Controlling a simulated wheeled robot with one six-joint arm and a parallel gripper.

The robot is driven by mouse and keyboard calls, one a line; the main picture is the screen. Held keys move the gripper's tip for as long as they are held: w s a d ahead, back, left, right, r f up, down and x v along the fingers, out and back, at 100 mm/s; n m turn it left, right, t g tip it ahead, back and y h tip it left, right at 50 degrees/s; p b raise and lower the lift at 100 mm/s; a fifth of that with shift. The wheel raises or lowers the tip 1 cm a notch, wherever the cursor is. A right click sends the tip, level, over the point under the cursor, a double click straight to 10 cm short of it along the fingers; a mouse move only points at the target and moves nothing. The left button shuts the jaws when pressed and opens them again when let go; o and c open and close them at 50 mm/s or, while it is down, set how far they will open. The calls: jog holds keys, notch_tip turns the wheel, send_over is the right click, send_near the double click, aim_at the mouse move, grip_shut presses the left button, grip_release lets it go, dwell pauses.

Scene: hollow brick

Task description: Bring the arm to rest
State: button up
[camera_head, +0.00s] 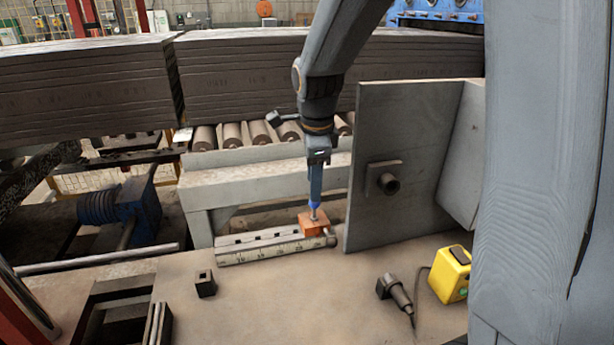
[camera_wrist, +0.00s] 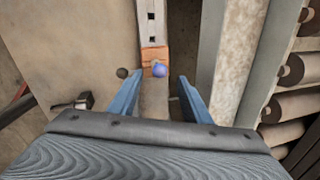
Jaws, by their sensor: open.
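An orange brick (camera_head: 309,227) sits at the right end of a long grey ruled bar on the bench. In the wrist view the brick (camera_wrist: 152,54) lies just beyond my fingertips.
A large upright grey plate (camera_head: 405,150) with a round boss stands close to the right of my gripper. A roller conveyor (camera_head: 250,134) lies behind. A yellow box (camera_head: 450,275), a dark hand tool (camera_head: 397,292) and a small black block (camera_head: 205,284) rest on the bench. The front middle is clear.

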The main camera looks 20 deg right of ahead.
jog(key=s+f+n, duration=0.4)
jog(key=s+n, duration=0.5)
jog(key=n, duration=0.1)
jog(key=s+f+n+g, duration=0.1)
jog(key=s+f+n, duration=0.3)
jog(key=s+n, duration=0.5)
jog(key=shift+s+d+n+g, duration=0.3)
jog(key=shift+n, duration=0.3)
jog(key=shift+c, duration=0.4)
